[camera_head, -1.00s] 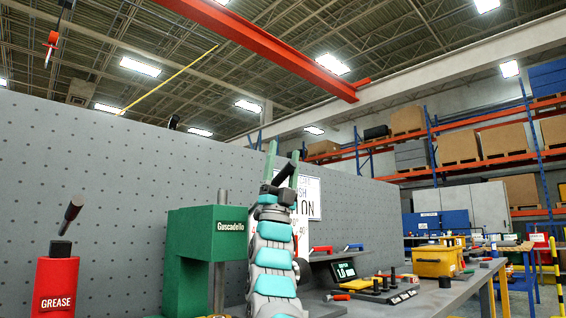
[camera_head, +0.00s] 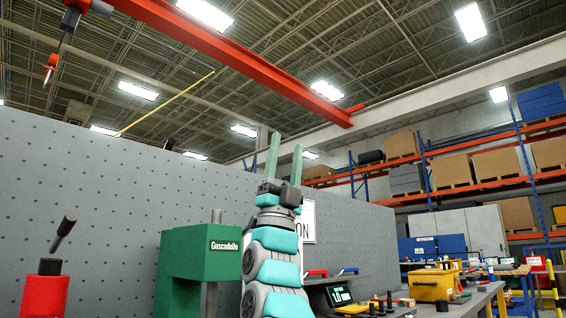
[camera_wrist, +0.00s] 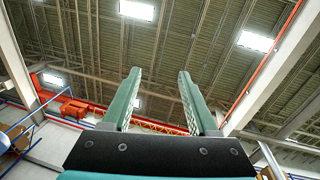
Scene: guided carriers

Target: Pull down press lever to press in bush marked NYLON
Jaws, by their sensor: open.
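The green press (camera_head: 190,262), lettered "Guscadello", stands left of centre in the head view, with a grey vertical post (camera_head: 214,240) at its right side. I cannot make out its lever; my arm hides what lies right of the press. My gripper (camera_head: 285,147) points up, open and empty, right of and above the press. In the wrist view its two green fingers (camera_wrist: 158,80) are apart with only ceiling between them. A white sign (camera_head: 309,222) behind my arm shows only "ON". Several small dark pegs (camera_head: 389,300) stand on the bench; no NYLON mark is readable on them.
A red container with a dark handle (camera_head: 44,292) is at the front left. A perforated grey panel (camera_head: 120,190) stands behind the press. A yellow box (camera_head: 430,285) and a small display (camera_head: 340,295) sit on the bench at right.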

